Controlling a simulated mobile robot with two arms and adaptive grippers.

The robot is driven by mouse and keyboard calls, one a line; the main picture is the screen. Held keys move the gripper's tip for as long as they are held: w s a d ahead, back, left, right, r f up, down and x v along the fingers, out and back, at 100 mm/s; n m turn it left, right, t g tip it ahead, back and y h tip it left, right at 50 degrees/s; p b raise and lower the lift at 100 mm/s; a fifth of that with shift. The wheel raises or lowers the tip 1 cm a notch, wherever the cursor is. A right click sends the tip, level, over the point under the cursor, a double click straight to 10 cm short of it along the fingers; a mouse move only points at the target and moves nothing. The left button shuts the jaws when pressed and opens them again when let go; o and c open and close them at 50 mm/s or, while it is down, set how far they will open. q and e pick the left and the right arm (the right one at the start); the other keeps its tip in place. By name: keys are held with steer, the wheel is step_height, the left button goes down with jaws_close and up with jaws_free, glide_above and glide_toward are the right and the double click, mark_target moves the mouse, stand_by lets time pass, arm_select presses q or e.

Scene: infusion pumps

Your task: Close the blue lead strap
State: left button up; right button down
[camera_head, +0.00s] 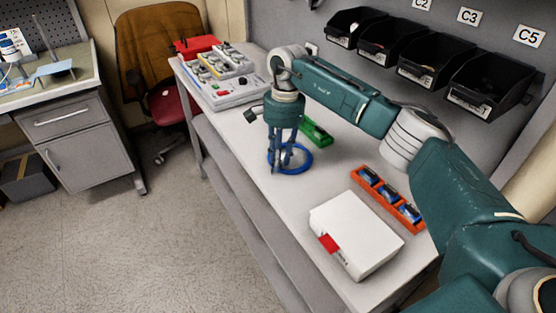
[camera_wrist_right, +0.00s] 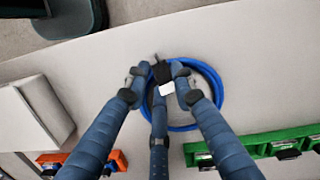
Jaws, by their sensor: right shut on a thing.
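The blue lead (camera_head: 307,159) lies coiled in a ring on the grey bench; the ring also shows in the wrist view (camera_wrist_right: 218,88). A small dark strap (camera_wrist_right: 160,72) with a white tab sits at the ring's near-left side, between my fingertips. My right gripper (camera_head: 287,162) points down over the coil, its fingers (camera_wrist_right: 158,80) closed in on the strap. The fingers partly hide the strap, and I cannot tell whether it is open or closed. My left gripper is in neither view.
A white box with a red tab (camera_head: 355,235), an orange tray of blue items (camera_head: 404,218) and a green tray (camera_head: 318,133) stand near the coil. A grey device (camera_head: 235,90) is at the far end. Dark bins (camera_head: 490,85) hang on the wall. The bench's front edge is close.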

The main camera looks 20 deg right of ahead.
steer(key=c, duration=1.6)
jaws_free()
steer(key=shift+c, duration=0.2)
step_height(320, 180, up, 12)
steer(key=d, duration=0.1)
steer(key=shift+w, duration=0.3)
steer(key=shift+f, duration=0.2)
